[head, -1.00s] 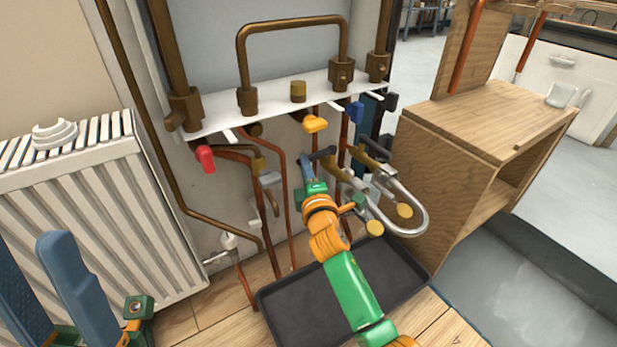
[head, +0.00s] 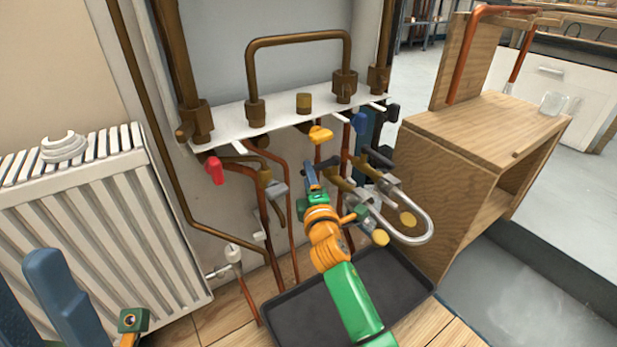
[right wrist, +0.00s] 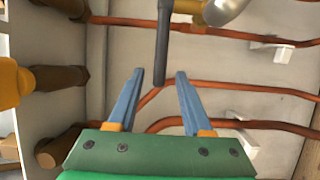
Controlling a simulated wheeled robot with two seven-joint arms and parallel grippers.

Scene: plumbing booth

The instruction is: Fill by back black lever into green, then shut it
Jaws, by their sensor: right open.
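A black lever (head: 379,157) sits on the right valve of the silver U-shaped hose (head: 427,225) under the manifold. A dark lever (right wrist: 163,45) hangs ahead of my right gripper in the right wrist view, its lower end just beyond the fingertips and roughly in line with the gap. My right gripper (head: 312,176) is open and empty; it also shows in the right wrist view (right wrist: 159,75). It covers part of the left valve in the head view. My left gripper (head: 22,268) is open at the lower left, partly cut off. No green zone on a gauge can be made out.
Copper pipes run close around the gripper. A black tray (head: 290,312) lies below. A wooden cabinet (head: 480,130) stands right, a radiator (head: 95,220) left.

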